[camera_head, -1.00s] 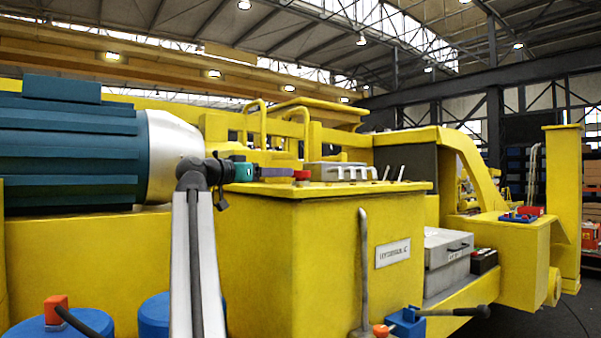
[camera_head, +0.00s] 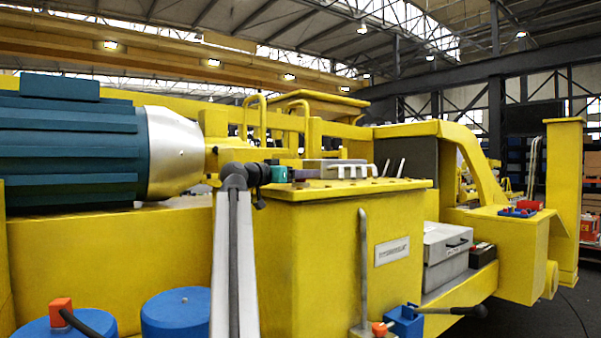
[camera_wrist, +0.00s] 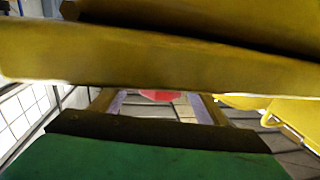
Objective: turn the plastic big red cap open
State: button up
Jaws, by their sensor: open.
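A red cap (camera_wrist: 160,96) shows partly in the wrist view, between my two purple fingers and beyond them. In the head view it is not visible now; my gripper (camera_head: 308,174) is over that part of the yellow tank's (camera_head: 310,235) top. My gripper, also in the wrist view (camera_wrist: 160,103), is open, with the fingers spread to either side of the red in the picture. I cannot tell whether they are around the cap or short of it. Most of the cap is hidden.
A yellow beam (camera_wrist: 160,55) crosses the wrist view close by. A grey block with handles (camera_head: 340,168) and levers stand on the tank top, right of my gripper. A large teal motor (camera_head: 70,150) is at left. Blue drums (camera_head: 178,318) stand low in front.

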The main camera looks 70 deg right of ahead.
jog(key=c, duration=1)
jog(key=shift+c, duration=0.2)
jog(key=shift+s+f+n+t+b, duration=0.15)
jog(key=shift+n+t+b, duration=0.15)
jog(key=shift+t, duration=0.2)
jog(key=shift+t+h, duration=0.3)
jog(key=shift+n+t+h+b, duration=0.3)
jog(key=shift+n+t+b, duration=0.2)
jog(key=shift+n+t, duration=0.6)
jog(key=shift+t, duration=0.4)
